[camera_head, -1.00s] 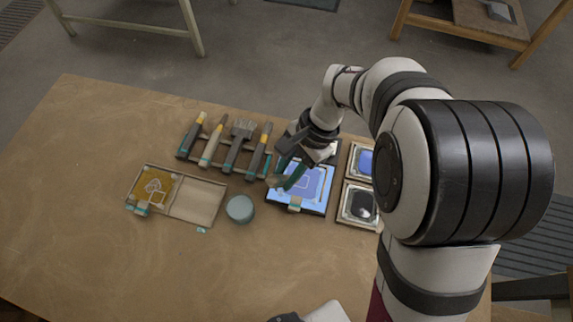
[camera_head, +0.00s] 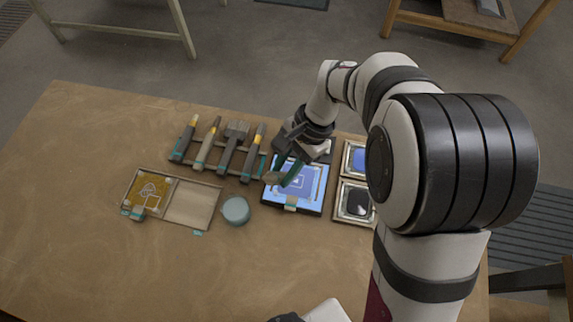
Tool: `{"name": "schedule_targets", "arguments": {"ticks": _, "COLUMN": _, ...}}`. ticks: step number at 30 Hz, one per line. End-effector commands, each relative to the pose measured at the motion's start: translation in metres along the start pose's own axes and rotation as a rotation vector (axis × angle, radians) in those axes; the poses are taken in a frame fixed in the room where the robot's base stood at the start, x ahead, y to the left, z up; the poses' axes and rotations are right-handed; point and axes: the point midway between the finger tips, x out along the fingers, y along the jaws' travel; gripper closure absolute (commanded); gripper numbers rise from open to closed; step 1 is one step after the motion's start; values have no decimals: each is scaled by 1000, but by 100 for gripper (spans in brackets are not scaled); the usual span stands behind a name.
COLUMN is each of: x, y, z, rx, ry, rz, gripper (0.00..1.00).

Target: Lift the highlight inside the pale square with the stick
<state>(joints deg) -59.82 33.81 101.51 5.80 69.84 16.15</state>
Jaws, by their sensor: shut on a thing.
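My gripper (camera_head: 291,158) is over the upper left part of a blue glass panel (camera_head: 311,190) in a dark frame. It is shut on a dark green stick (camera_head: 292,173), which is tilted low over the panel. The arm's wrist partly hides the jaws and the panel's top edge. A pale square outline (camera_head: 299,184) shows on the blue panel, just below and right of the stick. I cannot tell whether the stick touches the glass. The highlight inside the square is too small to make out.
A rack (camera_head: 207,168) of several brushes and tools stands left of the panel. A round blue-grey pot (camera_head: 236,210) and an open tray (camera_head: 190,205) with a gold patterned piece (camera_head: 148,192) lie further left. Two framed panes (camera_head: 355,203) are at the right. The table's front left is clear.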

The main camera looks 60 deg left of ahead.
Motion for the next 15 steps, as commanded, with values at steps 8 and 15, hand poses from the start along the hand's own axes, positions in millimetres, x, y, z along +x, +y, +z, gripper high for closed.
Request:
{"name": "schedule_targets", "arguments": {"ticks": 8, "x": -5, "y": 9, "z": -14, "rx": 2, "ry": -1, "rz": 0, "gripper": 100}}
{"name": "schedule_targets", "arguments": {"ticks": 15, "x": -3, "y": 5, "z": -12, "rx": 0, "ry": 0, "rz": 2, "gripper": 100}}
